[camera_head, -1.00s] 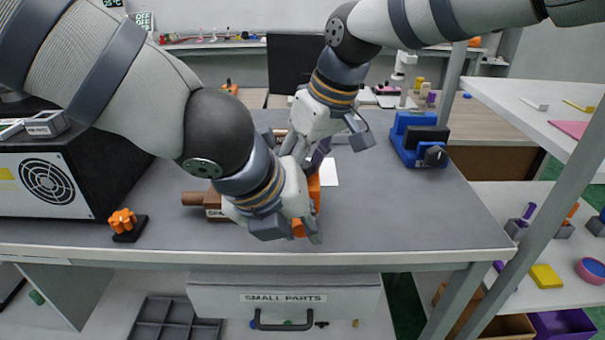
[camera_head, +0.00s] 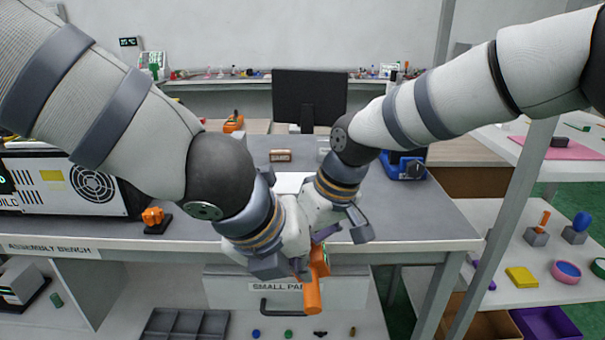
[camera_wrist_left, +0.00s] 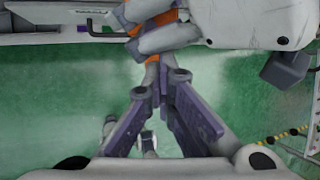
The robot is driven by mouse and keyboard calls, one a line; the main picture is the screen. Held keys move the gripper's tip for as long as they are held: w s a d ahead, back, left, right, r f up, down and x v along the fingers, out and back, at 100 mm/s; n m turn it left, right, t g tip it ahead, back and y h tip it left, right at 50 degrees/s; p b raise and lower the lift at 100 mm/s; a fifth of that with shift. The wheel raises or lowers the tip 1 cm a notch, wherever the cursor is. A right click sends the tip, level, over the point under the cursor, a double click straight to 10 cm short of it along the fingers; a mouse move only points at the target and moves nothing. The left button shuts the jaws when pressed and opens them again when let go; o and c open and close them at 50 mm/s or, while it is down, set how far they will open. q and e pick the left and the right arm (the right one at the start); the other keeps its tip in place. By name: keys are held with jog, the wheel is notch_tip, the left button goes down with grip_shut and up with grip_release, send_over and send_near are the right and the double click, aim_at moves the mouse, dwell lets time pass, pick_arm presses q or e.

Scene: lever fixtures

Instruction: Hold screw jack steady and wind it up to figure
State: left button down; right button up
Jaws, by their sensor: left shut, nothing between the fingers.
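An orange piece, which I take for the screw jack (camera_head: 313,292), shows in the head view in front of the bench's front edge, clear of the bench top. It ends in a round bar pointing down. My right gripper (camera_head: 335,238) is shut on it; in the left wrist view its pale fingers cross the orange part (camera_wrist_left: 168,17). My left gripper (camera_head: 290,270) is close beside it. In the left wrist view the left fingers (camera_wrist_left: 160,85) are together with nothing between them, just below the right gripper. Much of the piece is hidden, and no figure can be read.
The grey bench (camera_head: 420,215) holds an orange knob on a black base (camera_head: 153,217), a brown block (camera_head: 280,156), a blue device (camera_head: 405,166) and a white sheet (camera_head: 290,182). A drawer (camera_head: 225,287) is below. A metal post (camera_head: 500,215) stands at right.

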pick_arm(q)
jog(key=c, duration=1.9)
grip_release()
pick_arm(e)
jog(key=shift+w, duration=0.15)
jog(key=shift+r, duration=0.15)
pick_arm(q)
jog(key=shift+s, duration=0.1)
